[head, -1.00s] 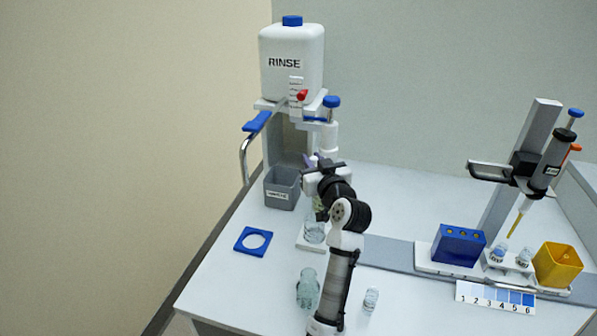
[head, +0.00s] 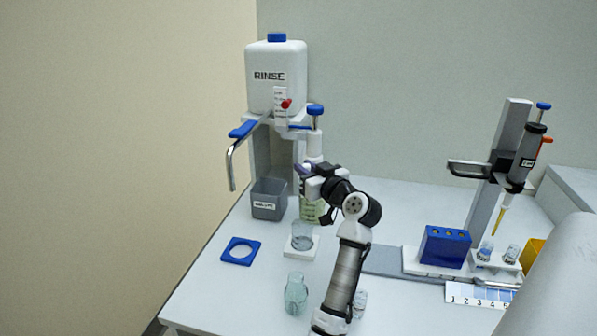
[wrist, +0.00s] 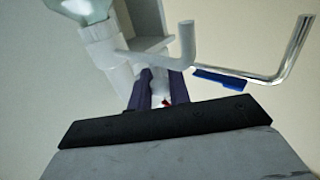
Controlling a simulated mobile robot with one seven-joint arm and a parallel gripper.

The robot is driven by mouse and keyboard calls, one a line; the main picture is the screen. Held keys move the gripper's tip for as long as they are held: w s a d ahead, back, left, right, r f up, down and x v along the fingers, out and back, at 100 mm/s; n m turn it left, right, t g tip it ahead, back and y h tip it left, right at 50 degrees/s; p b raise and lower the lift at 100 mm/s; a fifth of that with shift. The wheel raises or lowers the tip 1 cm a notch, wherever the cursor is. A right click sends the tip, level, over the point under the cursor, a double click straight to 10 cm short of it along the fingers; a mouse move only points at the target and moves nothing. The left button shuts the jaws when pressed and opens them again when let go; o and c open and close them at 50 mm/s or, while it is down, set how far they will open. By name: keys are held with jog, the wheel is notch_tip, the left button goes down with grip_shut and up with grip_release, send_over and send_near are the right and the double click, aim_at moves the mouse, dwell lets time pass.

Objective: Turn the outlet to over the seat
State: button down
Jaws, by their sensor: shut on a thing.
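A pump dispenser (head: 314,145) with a blue knob stands on a bottle with a greenish label (head: 312,210), right of the rinse tank. Its bent white outlet (wrist: 187,40) shows in the wrist view. My gripper (head: 303,170) is at the dispenser's front left; its purple fingers (wrist: 158,88) appear shut on the outlet. The grip point is small and partly hidden. A white square seat (head: 300,255) lies in front, with a clear beaker (head: 302,236) standing on it. A blue square frame with a round hole (head: 239,242) lies to its left.
The rinse tank (head: 277,80) has a red tap and a metal spout (head: 231,165) with a blue lever. A grey waste bin (head: 269,200) stands below. A clear flask (head: 296,293) is near the front. A pipette stand and blue rack (head: 445,247) are at right.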

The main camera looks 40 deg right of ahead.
jog(key=shift+s+d+f, duration=0.1)
jog(key=c, duration=1.3)
grip_release()
jog(key=shift+c, duration=0.2)
jog(key=s+a+b, duration=0.1)
jog(key=s+b, duration=0.2)
jog(key=s, duration=1)
jog(key=shift+s+a, duration=0.35)
jog(key=shift+a, duration=0.05)
jog(key=shift+s, duration=0.1)
